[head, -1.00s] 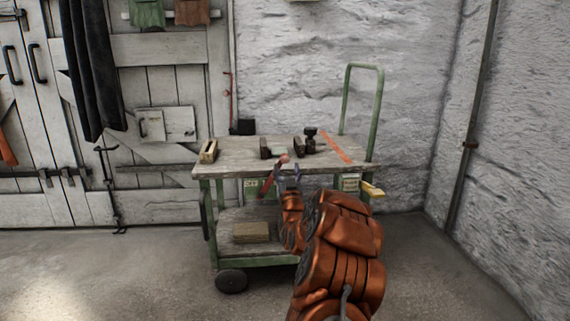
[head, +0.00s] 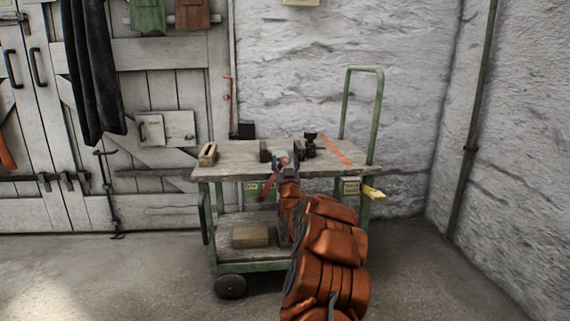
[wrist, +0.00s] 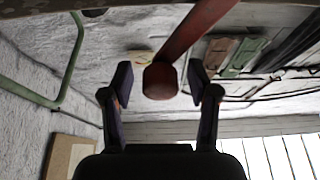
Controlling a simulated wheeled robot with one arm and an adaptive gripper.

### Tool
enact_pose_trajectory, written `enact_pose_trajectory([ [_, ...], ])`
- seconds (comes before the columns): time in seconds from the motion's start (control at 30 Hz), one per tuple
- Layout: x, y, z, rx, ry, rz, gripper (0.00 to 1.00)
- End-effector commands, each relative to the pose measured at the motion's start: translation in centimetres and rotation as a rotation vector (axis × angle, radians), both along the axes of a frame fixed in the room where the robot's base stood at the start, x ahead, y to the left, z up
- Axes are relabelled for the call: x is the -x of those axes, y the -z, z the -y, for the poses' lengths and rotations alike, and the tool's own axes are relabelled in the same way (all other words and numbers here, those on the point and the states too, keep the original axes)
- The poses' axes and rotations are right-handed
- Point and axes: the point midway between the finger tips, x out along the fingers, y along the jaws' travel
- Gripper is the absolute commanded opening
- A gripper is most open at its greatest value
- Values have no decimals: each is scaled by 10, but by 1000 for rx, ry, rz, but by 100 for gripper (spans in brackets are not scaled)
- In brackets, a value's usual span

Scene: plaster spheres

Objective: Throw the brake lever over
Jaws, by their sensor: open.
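The brake lever (head: 269,186) is a red bar at the front edge of the green cart, tilted up to the right. In the wrist view the red lever (wrist: 194,30) comes down from the top and ends in a blunt reddish knob (wrist: 160,81). My gripper (head: 284,163) is at the lever's upper end and partly hides it. In the wrist view my gripper (wrist: 160,83) is open, with one dark finger on each side of the knob and visible gaps between. The lever's lower end is small and hard to make out.
The cart's wooden top (head: 232,155) bears a wooden block (head: 208,154), dark blocks and a black clamp-like item (head: 310,145). Label plates (head: 350,187) hang at its front edge. A box (head: 250,236) lies on the lower shelf. Walls stand behind and right; floor at left is clear.

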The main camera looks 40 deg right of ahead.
Motion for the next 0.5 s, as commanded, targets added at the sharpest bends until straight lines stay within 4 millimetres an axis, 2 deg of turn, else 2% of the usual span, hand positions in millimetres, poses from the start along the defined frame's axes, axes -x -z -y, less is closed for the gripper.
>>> enact_pose_trajectory([
  [0.07, 0, 0, 0, 0, 0, 0, 58],
  [0.5, 0, 0, 0, -1, 0, -1, 12],
])
